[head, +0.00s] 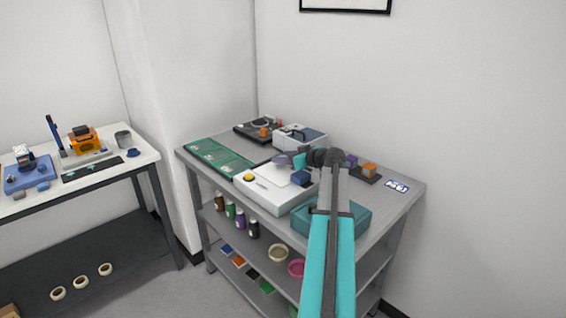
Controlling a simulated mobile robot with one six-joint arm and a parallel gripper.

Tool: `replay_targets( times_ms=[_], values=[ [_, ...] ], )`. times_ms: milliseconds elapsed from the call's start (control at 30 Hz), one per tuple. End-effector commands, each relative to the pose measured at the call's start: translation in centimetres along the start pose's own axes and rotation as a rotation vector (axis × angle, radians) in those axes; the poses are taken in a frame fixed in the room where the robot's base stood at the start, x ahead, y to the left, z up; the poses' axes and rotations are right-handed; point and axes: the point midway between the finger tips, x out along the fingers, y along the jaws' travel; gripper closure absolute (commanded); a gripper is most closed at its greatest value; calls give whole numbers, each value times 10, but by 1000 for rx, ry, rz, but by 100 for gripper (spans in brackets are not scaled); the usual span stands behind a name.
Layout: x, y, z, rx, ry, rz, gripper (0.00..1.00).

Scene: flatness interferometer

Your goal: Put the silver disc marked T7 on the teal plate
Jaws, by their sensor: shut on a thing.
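My gripper (284,159) is at the end of my teal and dark arm, over the middle of the grey cart and above the white instrument. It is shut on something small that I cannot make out. No silver disc or T7 mark can be told apart at this size. I cannot pick out a flat teal plate for certain. A teal box-like thing (357,217) stands at the cart's front right, partly behind my arm.
The white instrument (270,196) with a yellow button fills the cart's middle. Green boards (222,157) lie at left. A dark turntable-like device (258,130) and a grey-white box (300,138) stand behind. An orange block (369,170) is at right. A separate white table (100,172) stands left.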

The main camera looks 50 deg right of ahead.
Motion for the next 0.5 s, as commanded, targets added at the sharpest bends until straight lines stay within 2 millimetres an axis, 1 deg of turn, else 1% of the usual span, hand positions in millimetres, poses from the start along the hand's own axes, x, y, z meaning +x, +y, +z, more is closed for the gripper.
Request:
replay_targets(
  times_ms=[200, 500],
  values=[
    [5, 0, 15, 0, 0, 1, 81],
    [6, 1, 18, -1, 0, 2, 81]
  ],
)
